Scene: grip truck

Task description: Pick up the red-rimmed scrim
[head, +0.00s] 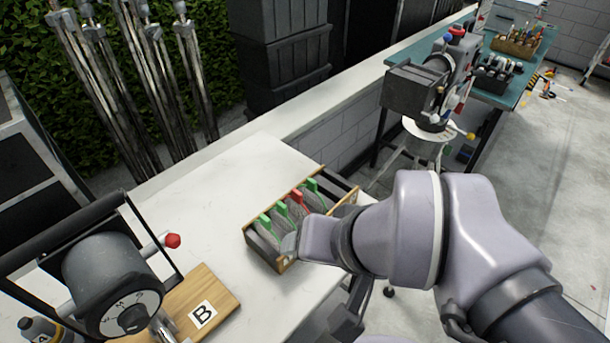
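The red-rimmed scrim (297,196) stands in a wooden slotted box (279,265) on the white counter, its red tab upward. Green-tabbed scrims stand in the same box: two nearer (265,223) and one just behind (313,186). The lower part of the red one is partly hidden among its neighbours. The lavender end of my arm covers the box's right front side. My gripper is at that end, close to the box, but its fingers cannot be made out. I cannot tell whether it touches any scrim.
A lamp (106,277) with a red knob stands at left, beside a wooden board marked B (218,292). The counter (190,195) behind the box is clear. A camera-like device (432,85) stands on a small round stool at right. Metal stands (120,75) rise behind.

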